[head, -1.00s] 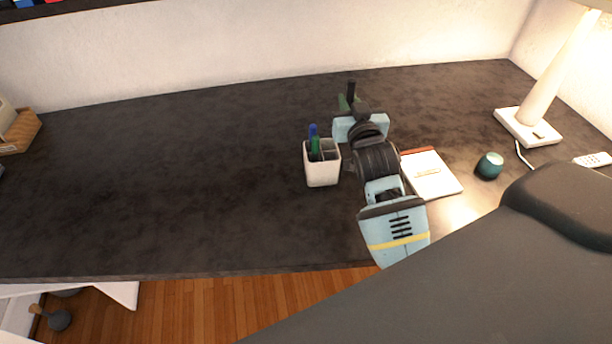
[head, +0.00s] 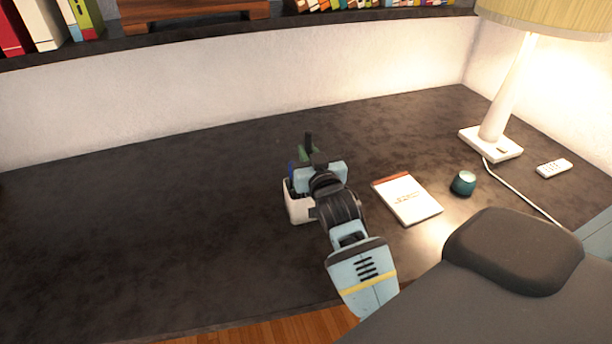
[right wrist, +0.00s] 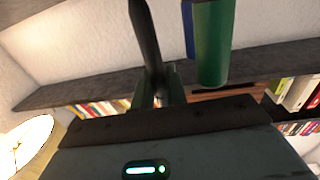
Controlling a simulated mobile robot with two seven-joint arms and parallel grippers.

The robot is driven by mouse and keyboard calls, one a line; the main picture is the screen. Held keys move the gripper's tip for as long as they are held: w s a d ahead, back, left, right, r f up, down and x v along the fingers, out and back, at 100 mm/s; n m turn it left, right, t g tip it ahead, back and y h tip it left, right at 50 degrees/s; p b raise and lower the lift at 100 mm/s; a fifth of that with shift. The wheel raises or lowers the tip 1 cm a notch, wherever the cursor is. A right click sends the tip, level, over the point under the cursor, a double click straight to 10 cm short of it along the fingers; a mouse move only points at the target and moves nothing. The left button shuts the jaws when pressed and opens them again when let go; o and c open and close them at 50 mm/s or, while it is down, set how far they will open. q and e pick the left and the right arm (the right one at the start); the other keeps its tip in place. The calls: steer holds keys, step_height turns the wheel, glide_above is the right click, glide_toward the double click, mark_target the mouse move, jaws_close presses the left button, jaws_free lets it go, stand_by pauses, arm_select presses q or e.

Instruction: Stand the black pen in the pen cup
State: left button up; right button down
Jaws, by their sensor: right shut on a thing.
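The black pen (head: 308,141) stands up from my right gripper (head: 311,158). In the right wrist view the black pen (right wrist: 146,40) is clamped between the fingers of my right gripper (right wrist: 158,88). The white pen cup (head: 298,207) stands on the desk, partly hidden behind my right gripper and wrist. A blue pen (head: 291,168) shows at the cup; a green pen (right wrist: 213,45) shows beside the black pen in the right wrist view. The black pen's lower end is hidden, so I cannot tell whether it is over or inside the cup. My left gripper is not in view.
A notepad (head: 408,199) lies right of my right arm, with a teal candle cup (head: 463,184), a lamp (head: 491,142) and a remote (head: 554,168) further right. A shelf (head: 200,35) runs above the desk's back. The desk's left (head: 130,230) is clear.

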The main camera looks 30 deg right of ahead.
steer(key=shift+f, duration=2.4)
steer(key=shift+b, duration=0.3)
steer(key=shift+f, duration=0.4)
steer(key=shift+f, duration=0.2)
steer(key=c, duration=1.7)
jaws_free()
steer(key=shift+r, duration=0.1)
